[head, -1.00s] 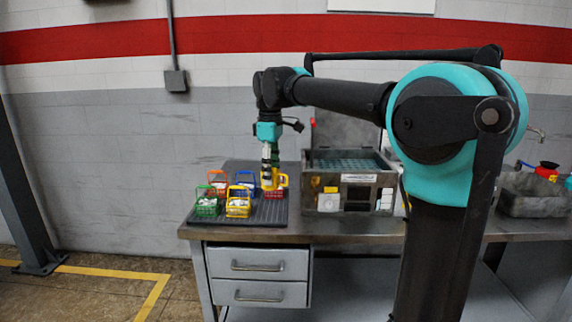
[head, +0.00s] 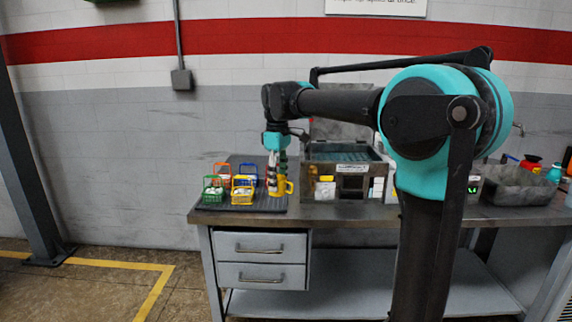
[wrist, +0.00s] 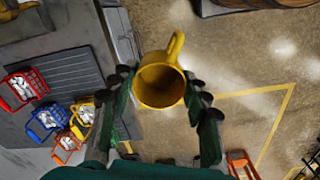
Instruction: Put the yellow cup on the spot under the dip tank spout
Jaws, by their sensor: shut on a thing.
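The yellow cup (head: 286,188) is held upright in my gripper (head: 275,178), near the right end of the black mat in the head view. In the wrist view the cup (wrist: 160,82) sits between the two dark green fingers (wrist: 163,95), its handle pointing up and right. Floor shows behind it there. A grey metal tank (head: 320,189) with a teal inside stands on the bench to the right of the cup. I cannot clearly make out a spout on it or the spot under one; my arm hides part of the bench.
Several wire baskets, including a green one (head: 212,193) and a blue one (wrist: 43,120), stand on the black mat (head: 220,207) at the bench's left. A grey tray (head: 515,186) is at the right, past my arm. The bench's front strip (head: 330,215) is clear.

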